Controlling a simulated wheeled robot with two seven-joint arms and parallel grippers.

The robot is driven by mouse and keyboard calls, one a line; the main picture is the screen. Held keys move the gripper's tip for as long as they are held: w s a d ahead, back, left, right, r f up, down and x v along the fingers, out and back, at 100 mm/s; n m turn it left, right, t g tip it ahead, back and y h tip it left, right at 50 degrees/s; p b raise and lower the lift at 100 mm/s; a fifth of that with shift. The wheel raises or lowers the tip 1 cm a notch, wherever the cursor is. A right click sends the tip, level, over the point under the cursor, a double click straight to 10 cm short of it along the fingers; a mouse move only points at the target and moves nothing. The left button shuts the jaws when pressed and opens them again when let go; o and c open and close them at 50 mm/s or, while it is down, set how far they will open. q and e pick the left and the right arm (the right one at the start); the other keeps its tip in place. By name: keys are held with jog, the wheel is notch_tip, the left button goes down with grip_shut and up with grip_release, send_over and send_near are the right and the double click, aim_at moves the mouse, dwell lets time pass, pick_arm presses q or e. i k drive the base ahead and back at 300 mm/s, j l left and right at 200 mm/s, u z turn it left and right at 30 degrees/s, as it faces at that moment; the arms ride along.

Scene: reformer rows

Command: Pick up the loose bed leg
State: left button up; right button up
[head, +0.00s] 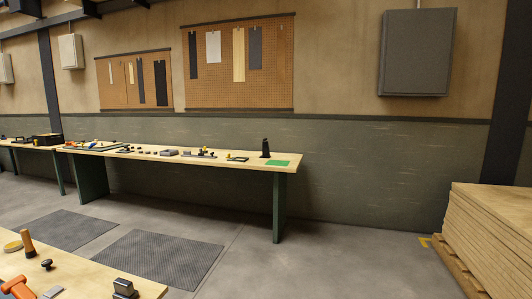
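I cannot tell for sure which thing is the loose bed leg. A dark upright piece (265,148) stands near the right end of the long workbench (225,159), next to a green patch (278,163). A brown, post-like piece (28,243) stands tilted on the near table (95,280) at the lower left. Both are small in the head view. Neither of my grippers is in view.
Small parts lie along the long workbench. An orange tool (18,287), a black knob (47,264) and a dark block (124,288) are on the near table. Dark mats (160,260) lie on the floor. Stacked boards (490,235) stand at right; the floor between is clear.

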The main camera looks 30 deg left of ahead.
aim_at(265, 150)
jog(key=i+j+u, duration=0.65)
jog(key=i, duration=0.3)
jog(key=l, duration=0.1)
